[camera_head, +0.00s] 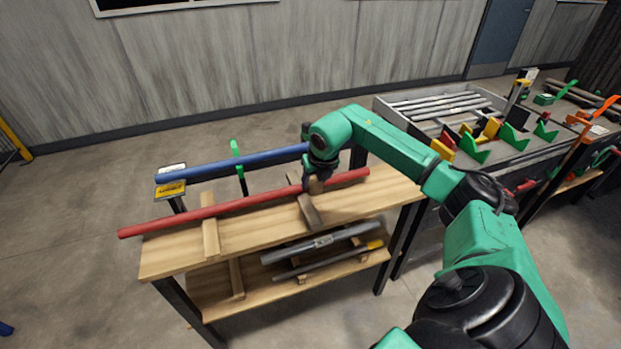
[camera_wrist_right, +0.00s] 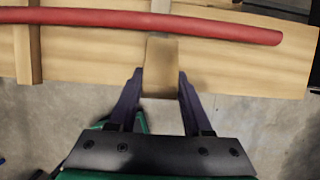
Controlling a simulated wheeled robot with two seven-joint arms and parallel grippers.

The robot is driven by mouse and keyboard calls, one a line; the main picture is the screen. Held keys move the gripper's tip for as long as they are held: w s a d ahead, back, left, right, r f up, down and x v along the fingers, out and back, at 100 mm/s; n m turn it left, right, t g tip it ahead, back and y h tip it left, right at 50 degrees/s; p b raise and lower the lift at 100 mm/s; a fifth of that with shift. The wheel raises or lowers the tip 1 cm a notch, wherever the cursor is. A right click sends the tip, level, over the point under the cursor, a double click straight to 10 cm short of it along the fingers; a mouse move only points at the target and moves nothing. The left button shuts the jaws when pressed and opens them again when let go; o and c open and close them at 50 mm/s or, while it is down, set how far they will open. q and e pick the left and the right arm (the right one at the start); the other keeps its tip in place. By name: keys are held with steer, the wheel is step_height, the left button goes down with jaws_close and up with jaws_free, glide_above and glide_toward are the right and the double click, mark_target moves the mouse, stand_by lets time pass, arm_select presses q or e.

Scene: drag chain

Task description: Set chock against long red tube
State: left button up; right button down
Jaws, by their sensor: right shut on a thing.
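The long red tube (camera_head: 240,203) lies along the wooden bench top, across wooden crosspieces (camera_head: 210,238). It also runs across the top of the right wrist view (camera_wrist_right: 90,17). The gripper partly hides this spot in the head view. My left gripper is not in view.
A blue tube (camera_head: 230,162) on stands lies behind the bench. Grey tubes (camera_head: 320,243) lie on the lower shelf. A table with a grey tray (camera_head: 382,104) and several green and yellow parts stands at right. The bench top's left front is clear.

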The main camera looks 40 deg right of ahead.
mark_target(312, 190)
steer(key=shift+d, duration=0.1)
steer(key=shift+a+f, duration=0.1)
steer(key=shift+a, duration=0.1)
steer(key=shift+a+f+b, duration=0.35)
steer(key=shift+f+b, duration=0.1)
steer(key=shift+b, duration=0.3)
steer(key=shift+w+f, duration=0.1)
steer(key=shift+f, duration=0.25)
steer(key=shift+w+d+f+b, duration=0.1)
steer(key=shift+d+f+b, duration=0.2)
steer(key=shift+f+b, duration=0.45)
steer(key=shift+w+a+f+b, duration=0.1)
steer(key=shift+f+b, duration=0.55)
steer(key=shift+f, duration=0.15)
steer(key=shift+w+f+b, duration=0.2)
steer(key=shift+f+b, duration=0.95)
steer(key=shift+f, duration=0.45)
arm_select(q)
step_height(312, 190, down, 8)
steer(key=b, duration=0.1)
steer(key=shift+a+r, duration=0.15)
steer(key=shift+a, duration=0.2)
arm_select(e)
steer(key=shift+w+d+f, duration=0.25)
steer(key=shift+w+f, duration=0.1)
steer(key=shift+w, duration=0.1)
steer(key=shift+w+d+f, duration=0.2)
steer(key=shift+w+f, duration=0.15)
steer(key=shift+w, duration=0.1)
